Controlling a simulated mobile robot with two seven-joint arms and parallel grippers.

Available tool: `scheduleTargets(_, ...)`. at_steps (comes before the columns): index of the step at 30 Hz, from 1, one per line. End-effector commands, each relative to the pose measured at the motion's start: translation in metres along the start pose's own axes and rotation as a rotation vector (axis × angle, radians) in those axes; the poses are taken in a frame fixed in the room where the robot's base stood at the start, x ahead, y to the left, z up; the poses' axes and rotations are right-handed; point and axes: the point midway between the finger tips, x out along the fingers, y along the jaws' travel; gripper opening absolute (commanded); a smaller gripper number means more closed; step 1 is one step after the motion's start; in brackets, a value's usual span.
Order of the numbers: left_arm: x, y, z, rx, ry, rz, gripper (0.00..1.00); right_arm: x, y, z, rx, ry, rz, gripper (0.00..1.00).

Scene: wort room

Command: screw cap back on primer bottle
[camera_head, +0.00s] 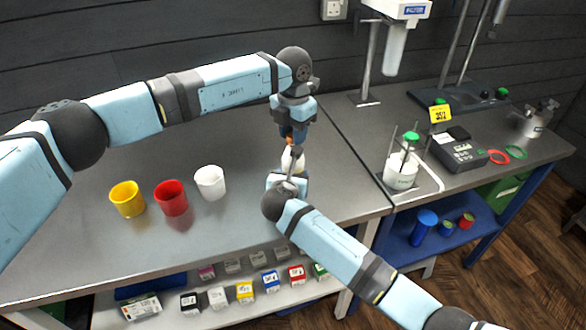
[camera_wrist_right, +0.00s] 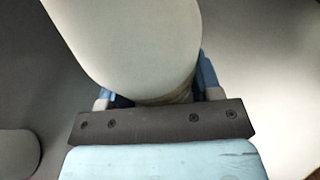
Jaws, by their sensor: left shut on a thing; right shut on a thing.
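The white primer bottle (camera_head: 297,159) stands on or just above the grey bench near its right end; I cannot tell which. My right gripper (camera_head: 289,177) reaches up from below and is shut on the bottle's lower part. In the right wrist view the bottle's pale body (camera_wrist_right: 130,45) fills the space between the fingers (camera_wrist_right: 155,98). My left gripper (camera_head: 291,138) points down directly over the bottle and is shut on a small orange cap (camera_head: 289,142). The cap is at the bottle's top; whether it touches the neck is too small to tell.
A yellow cup (camera_head: 127,199), a red cup (camera_head: 171,197) and a white cup (camera_head: 210,182) stand left of the bottle. A white beaker (camera_head: 400,172) and a dark scale (camera_head: 458,151) are on the right bench. Small labelled boxes (camera_head: 245,292) fill the shelf below. The bench behind the cups is clear.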

Motion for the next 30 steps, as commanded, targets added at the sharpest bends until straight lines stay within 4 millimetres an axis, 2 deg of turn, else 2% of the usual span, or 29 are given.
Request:
scheduleTargets(8,0.0,0.0,0.0,0.005,0.0,0.0,0.03,0.0,0.0,0.0,0.0,0.0,0.0,0.0)
scheduleTargets(9,0.0,0.0,0.0,0.005,0.0,0.0,0.4,0.0,0.0,0.0,0.0,0.0,0.0,0.0)
scheduleTargets(11,0.0,0.0,0.0,0.004,0.0,0.0,0.54,0.0,0.0,0.0,0.0,0.0,0.0,0.0)
scheduleTargets(12,0.0,0.0,0.0,0.004,0.0,0.0,0.57,0.0,0.0,0.0,0.0,0.0,0.0,0.0)
scheduleTargets(21,-0.004,-0.001,0.0,0.005,0.0,-0.001,0.57,0.0,0.0,0.0,0.0,0.0,0.0,0.0)
scheduleTargets(30,-0.04,0.0,0.0,0.003,-0.002,0.001,0.57,0.0,0.0,0.0,0.0,0.0,0.0,0.0)
